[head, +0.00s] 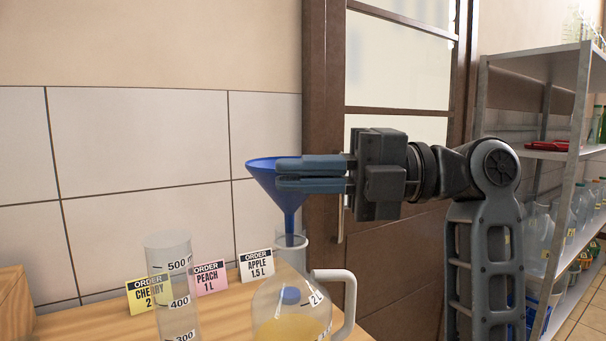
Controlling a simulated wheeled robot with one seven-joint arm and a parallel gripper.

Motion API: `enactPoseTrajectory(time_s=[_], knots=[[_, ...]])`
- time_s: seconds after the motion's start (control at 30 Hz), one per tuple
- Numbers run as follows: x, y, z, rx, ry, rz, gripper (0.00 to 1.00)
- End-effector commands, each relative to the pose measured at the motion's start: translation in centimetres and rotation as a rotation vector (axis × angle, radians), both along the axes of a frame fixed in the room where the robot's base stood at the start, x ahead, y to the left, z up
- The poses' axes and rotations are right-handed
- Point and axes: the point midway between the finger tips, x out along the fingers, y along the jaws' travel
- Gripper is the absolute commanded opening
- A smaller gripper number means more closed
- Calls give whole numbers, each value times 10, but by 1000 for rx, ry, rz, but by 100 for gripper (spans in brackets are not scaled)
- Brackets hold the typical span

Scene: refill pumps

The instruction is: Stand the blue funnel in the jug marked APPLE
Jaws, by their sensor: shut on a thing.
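The blue funnel (287,197) is upright, its wide cone at the top and its stem pointing down. My gripper (279,174) is shut on the funnel's cone, reaching in level from the right. A clear round glass jug (268,300) with a pale handle, a 2 L mark and yellow liquid stands below. The stem overlaps the mouth of its neck; I cannot tell how deep the tip is inside. A small blue patch shows lower through the glass. The white APPLE 1.5 L card (256,265) stands just behind the jug, to the left of its neck.
A clear measuring cylinder (171,290) stands left of the jug. A wooden box (12,302) is at the far left. Metal shelves (545,150) with bottles are at right.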

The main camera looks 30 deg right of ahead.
Motion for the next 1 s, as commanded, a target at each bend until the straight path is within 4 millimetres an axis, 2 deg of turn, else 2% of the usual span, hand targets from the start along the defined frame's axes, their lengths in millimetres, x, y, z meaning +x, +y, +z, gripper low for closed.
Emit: enactPoseTrajectory(time_s=[1.0], knots=[[0, 0, -20, 0, -1, 0, 0]])
